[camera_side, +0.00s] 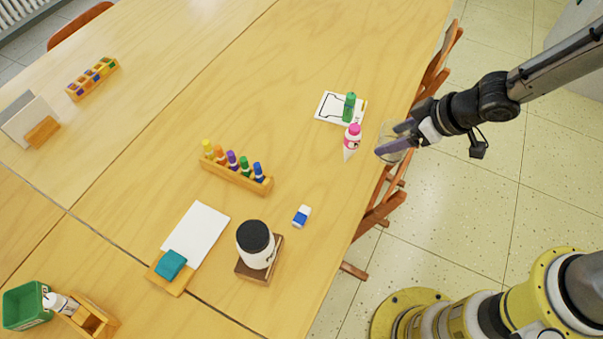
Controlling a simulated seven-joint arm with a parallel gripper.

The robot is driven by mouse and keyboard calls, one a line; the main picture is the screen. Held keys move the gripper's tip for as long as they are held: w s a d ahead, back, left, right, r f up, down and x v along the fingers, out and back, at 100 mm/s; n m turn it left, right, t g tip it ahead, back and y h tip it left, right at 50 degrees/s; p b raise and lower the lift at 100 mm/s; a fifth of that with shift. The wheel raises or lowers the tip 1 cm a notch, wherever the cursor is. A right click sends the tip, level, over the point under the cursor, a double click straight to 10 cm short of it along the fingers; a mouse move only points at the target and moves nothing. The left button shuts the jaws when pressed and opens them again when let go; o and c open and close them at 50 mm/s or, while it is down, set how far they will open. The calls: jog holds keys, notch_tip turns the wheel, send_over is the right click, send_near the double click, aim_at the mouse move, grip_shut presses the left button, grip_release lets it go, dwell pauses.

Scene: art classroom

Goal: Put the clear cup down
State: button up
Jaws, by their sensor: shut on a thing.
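The clear cup (387,154) is see-through and hard to make out. It shows at the right edge of the wooden table (300,205), just right of the pink-capped bottle. My gripper (391,141) comes in from the upper right and is shut on the cup. Its fingers cover part of the cup. I cannot tell whether the cup touches the table or hangs above or just past its edge.
A marker rack (236,175), blue-white eraser (301,216) and black-lidded jar (255,245) sit farther off. Bare wood lies between them.

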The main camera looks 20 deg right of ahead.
jog(key=s+a+r+n+g+y, duration=0.1)
jog(key=s+a+r+n, duration=0.2)
jog(key=a, duration=0.5)
jog(key=shift+y, duration=0.3)
jog(key=w+a+f, duration=0.6)
jog(key=f, duration=0.1)
jog(key=w+a+f, duration=0.3)
jog(key=w, duration=0.1)
jog(key=shift+f, duration=0.35)
jog(key=shift+w+f, duration=0.1)
jog(key=shift+f, duration=1.55)
jog(key=shift+f, duration=0.1)
jog(key=o, duration=1.2)
